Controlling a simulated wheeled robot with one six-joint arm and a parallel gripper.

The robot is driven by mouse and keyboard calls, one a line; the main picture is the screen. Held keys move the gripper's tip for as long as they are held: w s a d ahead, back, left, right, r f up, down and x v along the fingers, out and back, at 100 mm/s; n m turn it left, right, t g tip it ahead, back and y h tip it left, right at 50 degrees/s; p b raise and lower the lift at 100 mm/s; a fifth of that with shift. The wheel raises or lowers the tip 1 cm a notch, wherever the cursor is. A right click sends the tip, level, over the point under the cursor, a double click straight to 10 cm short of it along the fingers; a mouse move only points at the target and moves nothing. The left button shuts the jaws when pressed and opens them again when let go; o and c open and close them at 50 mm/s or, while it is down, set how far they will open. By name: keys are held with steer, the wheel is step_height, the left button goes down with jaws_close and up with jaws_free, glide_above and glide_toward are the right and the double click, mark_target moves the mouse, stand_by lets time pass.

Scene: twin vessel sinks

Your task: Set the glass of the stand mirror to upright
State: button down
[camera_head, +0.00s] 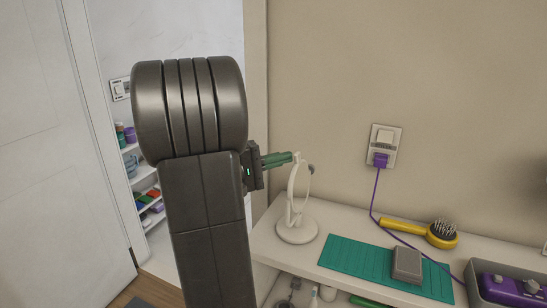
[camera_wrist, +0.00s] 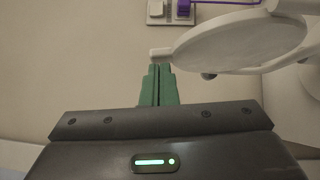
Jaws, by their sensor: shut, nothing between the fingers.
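The white stand mirror (camera_head: 291,190) stands on the counter on a round base (camera_head: 296,230). In the head view its glass and ring show narrow, nearly edge-on; I cannot tell the exact tilt. A small grey knob (camera_head: 311,169) shows at its right side. In the wrist view the pale oval glass (camera_wrist: 245,38) lies across the upper right. My gripper (camera_head: 289,157) is shut and empty, its green fingers at the mirror's top. In the wrist view the fingertips (camera_wrist: 160,70) are just below a small white tab at the rim's left end; I cannot tell whether they touch.
Right of the mirror on the counter (camera_head: 270,236) are a green mat (camera_head: 345,257), a grey box (camera_head: 407,264), a yellow hairbrush (camera_head: 440,233) and a dark tray (camera_head: 475,285) with purple items. A purple cord hangs from the wall outlet (camera_head: 384,140). My arm hides the left part.

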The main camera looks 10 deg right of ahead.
stand_by(0.3)
steer(key=shift+s+d+r+m+y+b, duration=0.25)
steer(key=shift+s+d+m+y+b, duration=0.25)
steer(key=shift+s+d+m+b, duration=0.15)
steer(key=shift+w, duration=0.2)
